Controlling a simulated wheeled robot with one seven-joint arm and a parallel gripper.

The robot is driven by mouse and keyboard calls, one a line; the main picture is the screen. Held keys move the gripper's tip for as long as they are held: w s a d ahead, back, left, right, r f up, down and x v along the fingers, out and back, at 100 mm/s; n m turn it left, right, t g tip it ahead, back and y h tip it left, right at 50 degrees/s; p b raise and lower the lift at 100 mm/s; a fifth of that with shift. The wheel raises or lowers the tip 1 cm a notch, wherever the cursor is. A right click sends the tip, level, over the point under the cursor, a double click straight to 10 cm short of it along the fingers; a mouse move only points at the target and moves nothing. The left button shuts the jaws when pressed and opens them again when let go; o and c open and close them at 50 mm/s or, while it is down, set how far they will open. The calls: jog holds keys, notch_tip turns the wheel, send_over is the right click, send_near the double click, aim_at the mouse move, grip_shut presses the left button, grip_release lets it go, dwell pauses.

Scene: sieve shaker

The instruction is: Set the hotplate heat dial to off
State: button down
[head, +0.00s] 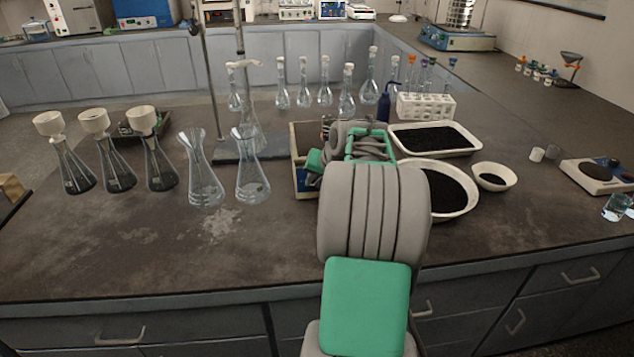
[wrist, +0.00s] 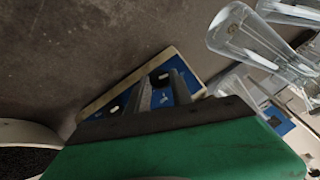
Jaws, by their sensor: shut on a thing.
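The hotplate (head: 299,170) is a beige box with a blue front panel, standing behind my arm on the bench; my arm hides much of it in the head view. The wrist view shows its blue panel (wrist: 188,78) with a beige edge, tilted in the picture. My gripper (wrist: 161,88) has its two grey fingers against the panel, shut on a black dial (wrist: 160,76) that shows between their tips. A second dark knob (wrist: 113,110) lies to the left. I cannot read the markings or the dial's setting.
A retort stand and clear flasks (head: 253,178) stand left of the hotplate. A tray of black grains (head: 478,149) and a white bowl (head: 468,207) of black grains are close on the right. The bench front is clear at left.

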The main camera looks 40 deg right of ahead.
jog(key=c, duration=1.1)
grip_release()
jog(key=shift+c, duration=0.2)
jog(key=d+v, duration=0.1)
jog(key=v, duration=0.6)
jog(key=shift+s+a+r, duration=0.2)
jog(key=shift+a+r, duration=0.05)
jog(key=shift+a, duration=0.3)
jog(key=shift+p, duration=0.3)
